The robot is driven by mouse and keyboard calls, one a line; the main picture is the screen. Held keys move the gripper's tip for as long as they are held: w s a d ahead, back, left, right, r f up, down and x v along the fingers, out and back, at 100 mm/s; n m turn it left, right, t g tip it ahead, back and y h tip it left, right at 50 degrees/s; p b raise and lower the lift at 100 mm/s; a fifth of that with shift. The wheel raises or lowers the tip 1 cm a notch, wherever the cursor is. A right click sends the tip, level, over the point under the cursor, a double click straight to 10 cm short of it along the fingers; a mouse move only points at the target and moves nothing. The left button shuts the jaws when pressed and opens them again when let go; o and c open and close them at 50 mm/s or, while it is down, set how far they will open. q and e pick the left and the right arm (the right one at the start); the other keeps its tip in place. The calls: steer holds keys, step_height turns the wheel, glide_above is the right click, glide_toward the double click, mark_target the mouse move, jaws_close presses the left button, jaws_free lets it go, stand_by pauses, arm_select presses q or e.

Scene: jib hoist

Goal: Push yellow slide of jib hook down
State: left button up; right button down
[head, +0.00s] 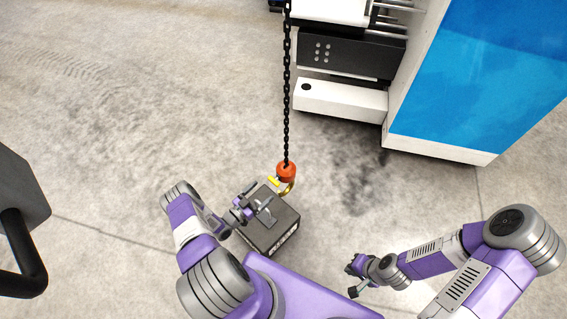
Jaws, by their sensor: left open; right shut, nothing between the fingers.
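The jib hook (287,187) is brass-coloured under an orange-red block (286,171) on a black chain (287,90). A small yellow slide (273,181) sticks out on the hook's left side. My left gripper (256,204) is open, just below and left of the hook in the picture, in front of a dark box. I cannot tell whether it touches the hook or slide. My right gripper (353,279) is shut and empty, at lower right, well apart from the hook.
A dark box (284,236) with a handle on top stands below the hook. A white and blue machine (455,80) stands at upper right. A dark grey object with a black bar (20,200) is at the left edge. The concrete floor around is mostly clear.

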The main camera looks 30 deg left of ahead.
mark_target(272, 182)
arm_select(q)
steer(key=b+x, duration=0.1)
steer(key=x, duration=0.5)
steer(key=shift+w+d, duration=0.1)
steer(key=shift+w, duration=0.15)
steer(key=shift+w+d+r+b, duration=0.15)
steer(key=shift+w+b, duration=0.15)
steer(key=shift+w, duration=0.3)
arm_select(e)
steer(key=shift+f, duration=0.75)
